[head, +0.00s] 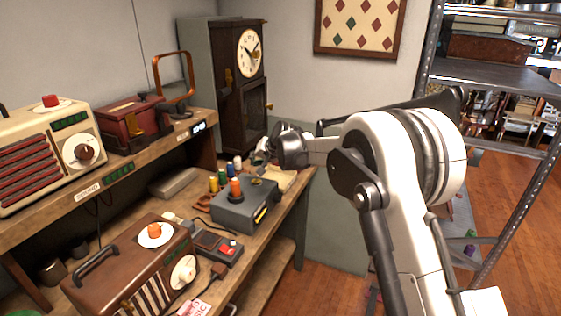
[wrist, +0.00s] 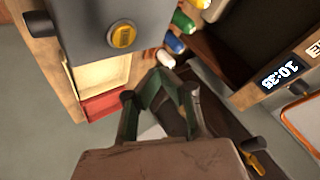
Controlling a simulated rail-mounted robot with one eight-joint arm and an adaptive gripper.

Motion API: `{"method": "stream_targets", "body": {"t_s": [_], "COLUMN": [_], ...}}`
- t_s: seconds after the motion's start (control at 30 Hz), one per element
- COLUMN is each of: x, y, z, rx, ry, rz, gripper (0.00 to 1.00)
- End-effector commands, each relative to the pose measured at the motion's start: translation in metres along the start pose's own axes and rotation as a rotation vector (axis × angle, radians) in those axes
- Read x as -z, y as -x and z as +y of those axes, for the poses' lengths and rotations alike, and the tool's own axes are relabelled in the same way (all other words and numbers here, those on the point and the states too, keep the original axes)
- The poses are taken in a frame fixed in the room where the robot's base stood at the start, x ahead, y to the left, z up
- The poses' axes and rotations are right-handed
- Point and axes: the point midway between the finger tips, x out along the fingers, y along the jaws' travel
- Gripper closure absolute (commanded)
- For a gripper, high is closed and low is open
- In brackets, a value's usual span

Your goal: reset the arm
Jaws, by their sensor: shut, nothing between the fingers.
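My white arm reaches in from the right in the head view. Its end, my gripper (head: 262,157), is over the back end of the wooden workbench (head: 268,222), in front of the tall clock. In the wrist view my gripper (wrist: 160,82) shows its dark green fingers drawn together at the tips, with nothing held. The fingertips are small and partly hidden behind my arm in the head view.
The dark pendulum clock (head: 240,95) stands behind. A metal rack (head: 500,75) stands right.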

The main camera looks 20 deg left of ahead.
Motion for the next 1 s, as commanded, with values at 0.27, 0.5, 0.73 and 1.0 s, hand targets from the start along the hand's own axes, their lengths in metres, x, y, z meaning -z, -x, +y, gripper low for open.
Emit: {"method": "stream_targets", "body": {"t_s": [0.27, 0.5, 0.73, 1.0], "x": [0.008, 0.012, 0.0, -0.034], "y": [0.042, 0.132, 0.217, 0.31], "z": [0.012, 0.039, 0.065, 0.096], "rx": [-0.029, -0.097, -0.163, -0.242], "ry": [0.001, 0.011, 0.017, 0.024], "rz": [0.012, 0.033, 0.052, 0.069], "gripper": [1.0, 1.0, 1.0, 1.0]}}
